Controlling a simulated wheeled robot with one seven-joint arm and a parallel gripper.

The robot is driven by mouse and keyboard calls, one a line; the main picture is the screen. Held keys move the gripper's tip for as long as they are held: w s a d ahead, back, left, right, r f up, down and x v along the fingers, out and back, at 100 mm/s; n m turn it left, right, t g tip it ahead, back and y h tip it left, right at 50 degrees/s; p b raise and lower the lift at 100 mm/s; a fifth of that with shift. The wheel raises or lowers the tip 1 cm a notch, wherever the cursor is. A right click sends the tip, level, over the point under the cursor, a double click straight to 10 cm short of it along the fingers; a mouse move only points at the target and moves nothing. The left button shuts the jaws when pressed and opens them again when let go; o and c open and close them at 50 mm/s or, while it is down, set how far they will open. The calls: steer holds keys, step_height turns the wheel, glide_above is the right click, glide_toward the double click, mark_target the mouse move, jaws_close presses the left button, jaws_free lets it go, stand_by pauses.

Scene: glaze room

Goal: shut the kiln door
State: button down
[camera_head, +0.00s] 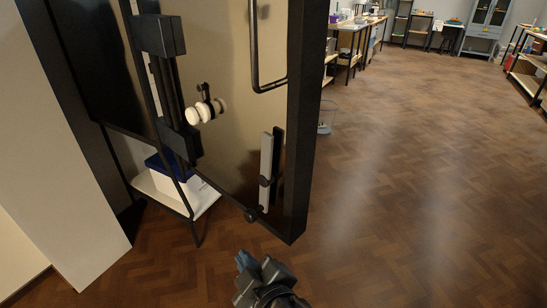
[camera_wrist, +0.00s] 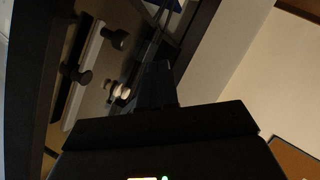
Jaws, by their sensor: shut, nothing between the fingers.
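The kiln door (camera_head: 233,140) stands large in the left half of the head view, a tan panel in a thick black frame. It carries a black bar handle (camera_head: 254,60), a grey latch bar (camera_head: 266,168) and round white knobs (camera_head: 206,110). The door's grey bar and knobs also show at upper left in the wrist view (camera_wrist: 86,70). My gripper (camera_head: 243,260) is below the door's lower edge in the head view, shut and empty. In the wrist view its dark fingers (camera_wrist: 155,82) point toward the door; I cannot tell whether they touch it. The kiln's inside is not clearly visible.
A small white table (camera_head: 205,200) with a blue-lidded white box (camera_head: 180,178) stands behind the door. A pale wall or panel (camera_head: 60,150) is at left. A clear bin (camera_head: 327,115) stands beyond the door. The wooden floor (camera_head: 420,190) at right is open.

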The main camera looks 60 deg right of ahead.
mark_target(286, 109)
steer(key=w+d+r+m+g+h+b, duration=0.1)
steer(key=w+d+r+m+g+h, duration=0.2)
steer(key=w+r+h, duration=0.35)
steer(key=s+a+r+m+g+h+b, duration=0.1)
steer(key=a+r+m+g+h, duration=0.1)
steer(key=r+m+g, duration=0.55)
steer(key=s+a+r+m+g+h+b, duration=0.15)
steer(key=r+m+g, duration=0.35)
steer(key=r+m, duration=0.55)
steer(key=shift+m+h, duration=0.3)
steer(key=d, duration=0.4)
steer(key=s+d+p, duration=0.1)
steer(key=d, duration=0.4)
steer(key=s+d+p, duration=0.1)
steer(key=d, duration=0.3)
steer(key=shift+d, duration=0.35)
